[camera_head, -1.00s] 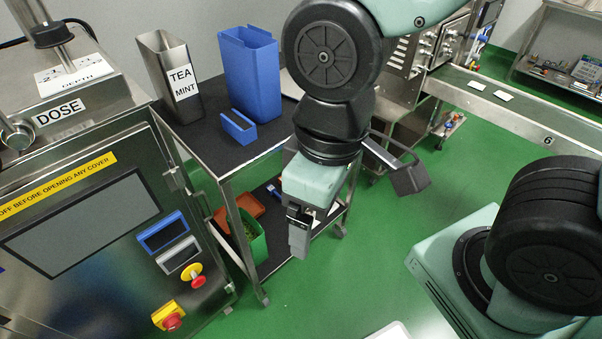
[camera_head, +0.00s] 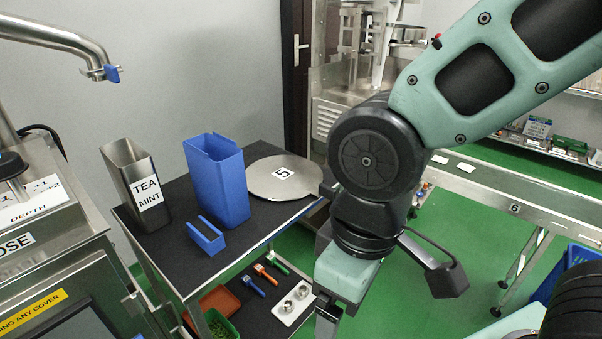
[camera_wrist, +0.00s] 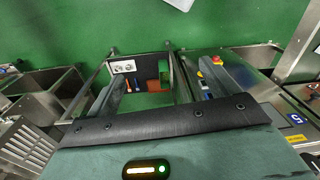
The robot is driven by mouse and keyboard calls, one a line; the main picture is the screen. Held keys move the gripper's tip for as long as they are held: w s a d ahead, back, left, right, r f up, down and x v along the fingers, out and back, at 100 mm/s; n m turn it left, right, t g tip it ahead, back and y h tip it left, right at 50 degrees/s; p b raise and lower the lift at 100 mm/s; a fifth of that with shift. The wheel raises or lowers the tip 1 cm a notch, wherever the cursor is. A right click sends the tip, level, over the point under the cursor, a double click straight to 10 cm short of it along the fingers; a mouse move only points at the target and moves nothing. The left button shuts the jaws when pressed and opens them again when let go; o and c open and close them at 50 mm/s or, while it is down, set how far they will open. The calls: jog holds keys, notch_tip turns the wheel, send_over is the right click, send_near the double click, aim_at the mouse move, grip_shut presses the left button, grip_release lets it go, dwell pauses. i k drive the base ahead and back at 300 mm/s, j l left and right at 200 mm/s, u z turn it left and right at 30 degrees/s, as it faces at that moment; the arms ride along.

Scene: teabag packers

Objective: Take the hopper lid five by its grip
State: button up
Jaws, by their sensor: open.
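The hopper lid five is a flat round steel disc (camera_head: 262,190) with a white label "5". It lies on the black top of the cart, at its back right corner, behind and right of the blue bin. My gripper (camera_head: 328,322) hangs pointing down, to the right of the cart and below the lid in the head view. It is open and holds nothing that I can see. The lid cannot be made out in the wrist view.
The cart top (camera_head: 180,240) also bears a steel bin marked "TEA MINT" (camera_head: 138,185), a tall blue bin (camera_head: 219,185) and a small blue holder (camera_head: 206,236). Small tools lie on the lower shelf. A conveyor (camera_head: 500,190) runs at the right. Green floor is open between.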

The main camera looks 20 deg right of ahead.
aim_at(283, 177)
jog(key=i+l, duration=0.25)
jog(key=l, duration=0.15)
jog(key=i+l, duration=0.25)
jog(key=l, duration=0.2)
jog(key=i+l, duration=0.55)
jog(key=l, duration=0.3)
